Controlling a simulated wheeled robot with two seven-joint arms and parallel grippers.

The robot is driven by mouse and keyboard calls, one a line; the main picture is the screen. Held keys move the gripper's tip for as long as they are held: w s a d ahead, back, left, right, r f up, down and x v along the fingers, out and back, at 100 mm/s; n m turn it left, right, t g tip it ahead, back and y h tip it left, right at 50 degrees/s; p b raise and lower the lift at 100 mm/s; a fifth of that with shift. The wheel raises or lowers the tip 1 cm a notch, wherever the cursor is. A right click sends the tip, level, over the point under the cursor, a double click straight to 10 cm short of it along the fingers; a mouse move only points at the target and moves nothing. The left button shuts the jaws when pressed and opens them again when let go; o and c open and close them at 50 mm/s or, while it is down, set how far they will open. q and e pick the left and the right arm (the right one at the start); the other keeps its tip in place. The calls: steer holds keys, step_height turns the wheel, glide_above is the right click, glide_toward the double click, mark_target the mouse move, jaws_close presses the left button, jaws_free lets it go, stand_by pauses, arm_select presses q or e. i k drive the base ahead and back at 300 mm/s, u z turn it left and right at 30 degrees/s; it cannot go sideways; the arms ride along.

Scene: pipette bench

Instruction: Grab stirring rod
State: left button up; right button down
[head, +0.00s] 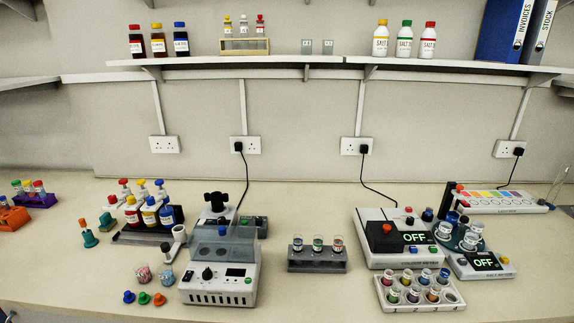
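A thin, clear, slanted stick (558,183) stands at the far right edge of the bench in the head view. It looks like a glass stirring rod, but it is small and faint. Its lower end is by a dark object cut off by the picture edge, and I cannot tell what holds it. Neither of my grippers can be made out in this view.
The bench (330,295) holds a white centrifuge-like device (220,275), a grey tube rack (317,260), a white machine reading OFF (402,240), a vial tray (420,292) and a small scale (482,263). A shelf (330,62) runs above. The front middle is clear.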

mark_target(81, 221)
steer(key=u, duration=1.6)
